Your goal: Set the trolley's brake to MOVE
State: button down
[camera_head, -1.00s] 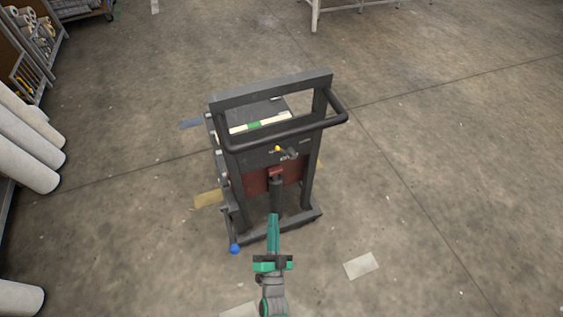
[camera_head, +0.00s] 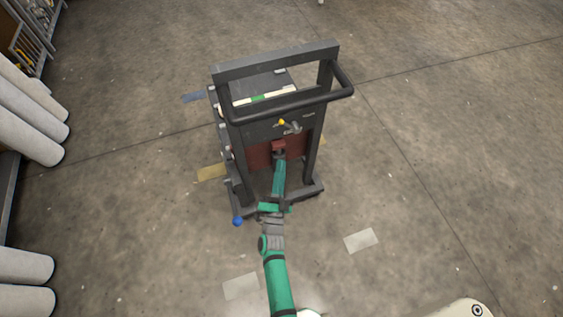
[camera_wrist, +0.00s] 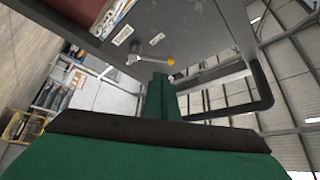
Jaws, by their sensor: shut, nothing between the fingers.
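The dark grey trolley (camera_head: 233,170) stands upright on the floor, with an upright frame and a push bar (camera_head: 340,92). On its panel is a small grey lever with a yellow tip (camera_head: 281,122). In the wrist view the lever (camera_wrist: 146,60) lies near two pale labels (camera_wrist: 123,35), whose words are too small to read. A blue knob (camera_head: 237,221) shows at the trolley's lower left. My green gripper (camera_head: 279,160) is shut and empty, in front of the panel below the lever. In the wrist view its fingertips (camera_wrist: 158,80) appear close to the lever's yellow tip; contact cannot be told.
A dark red part (camera_head: 258,156) is low on the trolley, behind my gripper. Large white rolls (camera_head: 30,115) lie at the left edge. The floor to the right is clear.

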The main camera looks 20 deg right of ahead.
jog(key=x, duration=1.2)
jog(key=shift+f, duration=0.1)
